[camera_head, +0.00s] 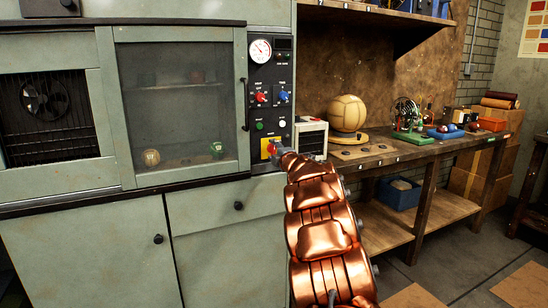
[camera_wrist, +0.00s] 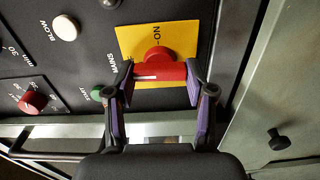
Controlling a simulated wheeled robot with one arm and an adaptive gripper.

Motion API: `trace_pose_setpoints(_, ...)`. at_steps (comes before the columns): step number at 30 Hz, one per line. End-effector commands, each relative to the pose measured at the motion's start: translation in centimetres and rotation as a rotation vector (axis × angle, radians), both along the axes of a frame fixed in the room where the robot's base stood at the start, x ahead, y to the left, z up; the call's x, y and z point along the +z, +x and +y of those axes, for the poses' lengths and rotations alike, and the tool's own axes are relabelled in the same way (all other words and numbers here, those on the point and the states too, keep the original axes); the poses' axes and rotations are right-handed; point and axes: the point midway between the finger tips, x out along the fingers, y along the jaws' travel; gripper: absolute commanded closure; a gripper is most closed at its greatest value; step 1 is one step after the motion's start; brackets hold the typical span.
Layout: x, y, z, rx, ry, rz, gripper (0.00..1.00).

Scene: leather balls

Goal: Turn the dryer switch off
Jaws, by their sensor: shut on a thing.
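The dryer switch (camera_head: 271,149) is a red rotary knob on a yellow plate, low on the dryer's black control panel. In the wrist view, the red switch (camera_wrist: 160,68) has a bar handle with a white mark near its left end. The lettering "ON" shows on the yellow plate (camera_wrist: 185,35), and "MAINS" on the panel beside it. My gripper (camera_wrist: 160,84) is shut on the bar handle, one dark finger with a purple pad at each end. In the head view, my gripper (camera_head: 283,154) is at the switch, partly covering the plate.
The panel also carries a gauge (camera_head: 261,50), a red knob (camera_head: 261,97), a blue knob (camera_head: 283,95), and a green button (camera_head: 259,126) near the switch. A glass door (camera_head: 180,100) with balls behind it is left. A workbench (camera_head: 400,150) with a large leather ball (camera_head: 346,113) stands right.

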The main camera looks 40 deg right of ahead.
Motion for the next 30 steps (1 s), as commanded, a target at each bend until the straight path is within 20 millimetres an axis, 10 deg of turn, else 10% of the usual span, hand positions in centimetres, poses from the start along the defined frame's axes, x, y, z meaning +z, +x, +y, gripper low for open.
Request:
trace_pose_setpoints(20, -0.25, -0.01, -0.01, 0.0, -0.054, 0.023, 0.81)
trace_pose_setpoints(21, -0.25, -0.01, -0.01, 0.0, -0.054, 0.023, 0.42)
trace_pose_setpoints(30, -0.1, -0.01, 0.01, 0.0, -0.054, 0.02, 0.21)
